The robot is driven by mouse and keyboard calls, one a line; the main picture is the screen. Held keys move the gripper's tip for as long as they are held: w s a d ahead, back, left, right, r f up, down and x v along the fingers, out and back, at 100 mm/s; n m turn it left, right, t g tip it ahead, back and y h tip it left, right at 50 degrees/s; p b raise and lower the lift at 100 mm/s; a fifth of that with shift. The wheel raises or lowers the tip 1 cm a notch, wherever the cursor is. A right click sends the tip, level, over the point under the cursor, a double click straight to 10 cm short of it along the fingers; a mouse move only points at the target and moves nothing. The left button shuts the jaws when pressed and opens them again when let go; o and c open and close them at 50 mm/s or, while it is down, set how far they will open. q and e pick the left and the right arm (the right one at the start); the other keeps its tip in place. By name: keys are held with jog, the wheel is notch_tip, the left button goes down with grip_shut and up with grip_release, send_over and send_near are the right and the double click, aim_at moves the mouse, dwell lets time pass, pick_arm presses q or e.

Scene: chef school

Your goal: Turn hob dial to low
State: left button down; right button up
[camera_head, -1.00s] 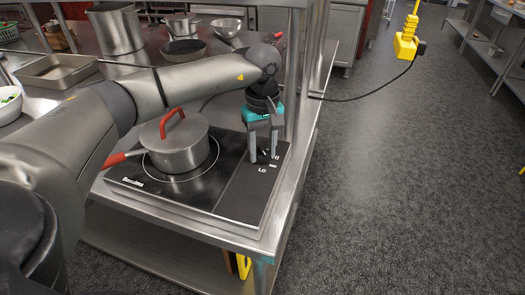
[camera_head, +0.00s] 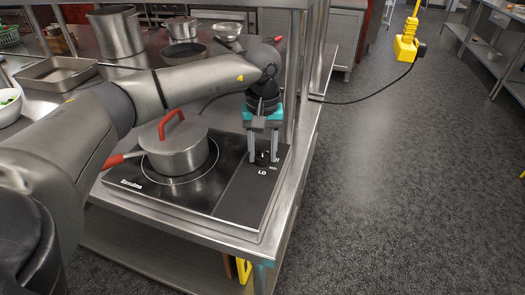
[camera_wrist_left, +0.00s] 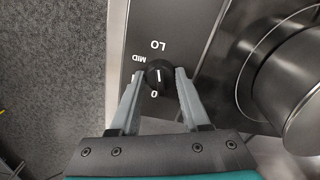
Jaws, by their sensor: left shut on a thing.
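The hob dial (camera_wrist_left: 159,74) is a round black knob with a white pointer line. In the left wrist view the line stands nearly upright in the picture, with the LO mark (camera_wrist_left: 158,45) above the dial, MID at its upper left and 0 below. My left gripper (camera_head: 262,158) points down over the control strip, with one finger on each side of the dial. It is shut on the dial, and its fingers (camera_wrist_left: 159,76) also show in the left wrist view. The black hob (camera_head: 225,192) lies on the steel counter. My right gripper is not in view.
A lidded steel pan (camera_head: 178,152) with red handles stands on the hob, left of my gripper. A steel post (camera_head: 303,75) rises just behind my wrist. The counter edge (camera_head: 292,205) is close on the right, with open floor beyond.

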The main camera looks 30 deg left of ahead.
aim_at(262, 152)
pick_arm(q)
jog(key=shift+c, duration=1.8)
grip_release()
jog(key=shift+r, duration=0.1)
notch_tip(262, 152, up, 15)
jog(key=p, duration=0.1)
jog(key=shift+p, duration=0.35)
